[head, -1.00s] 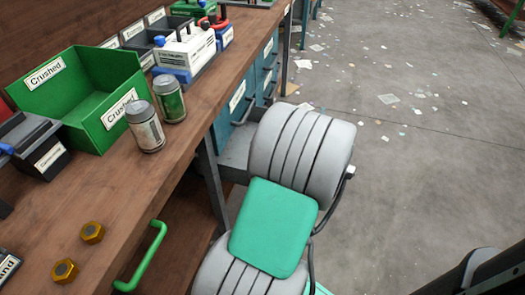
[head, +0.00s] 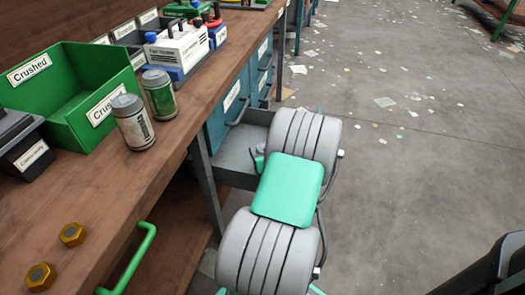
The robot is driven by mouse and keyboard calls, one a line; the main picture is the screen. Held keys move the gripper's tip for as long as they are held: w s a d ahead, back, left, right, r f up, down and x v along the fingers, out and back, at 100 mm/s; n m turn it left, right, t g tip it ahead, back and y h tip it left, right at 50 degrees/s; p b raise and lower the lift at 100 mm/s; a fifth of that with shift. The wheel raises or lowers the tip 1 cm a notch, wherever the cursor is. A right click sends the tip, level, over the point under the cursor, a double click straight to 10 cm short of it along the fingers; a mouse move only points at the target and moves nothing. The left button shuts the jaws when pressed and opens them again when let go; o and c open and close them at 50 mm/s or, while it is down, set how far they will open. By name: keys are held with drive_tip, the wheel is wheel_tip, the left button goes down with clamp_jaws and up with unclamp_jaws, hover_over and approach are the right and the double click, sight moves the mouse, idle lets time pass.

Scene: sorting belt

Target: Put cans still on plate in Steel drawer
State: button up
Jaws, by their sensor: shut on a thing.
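Two cans stand upright side by side on the wooden bench: a silver-white can (head: 134,124) and a green can (head: 159,95). No plate shows in this view. An open grey drawer (head: 232,155) juts out under the bench edge. Its label does not show, so I cannot tell whether it is the Steel drawer. My grey and teal arm reaches over the floor beside the drawer and covers part of it. My gripper's fingers are hidden behind the arm, and anything they hold is hidden too.
A green "Crushed" bin (head: 75,95) stands left of the cans. Two brass nuts (head: 73,235) lie nearer on the bench, by a green handle (head: 132,262). Blue drawers (head: 229,100) sit beyond the open drawer.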

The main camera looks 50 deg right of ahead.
drive_tip(key=shift+f+b, duration=0.5)
drive_tip(key=shift+f, duration=0.05)
drive_tip(key=o, duration=1.3)
drive_tip(key=shift+r+p, duration=0.3)
drive_tip(key=shift+p, duration=0.05)
drive_tip(key=p+v, duration=0.1)
drive_tip(key=v, duration=0.3)
drive_tip(key=p+v, duration=0.1)
drive_tip(key=v, duration=0.3)
drive_tip(key=p+v, duration=0.1)
drive_tip(key=v, duration=0.3)
drive_tip(key=shift+r, duration=0.4)
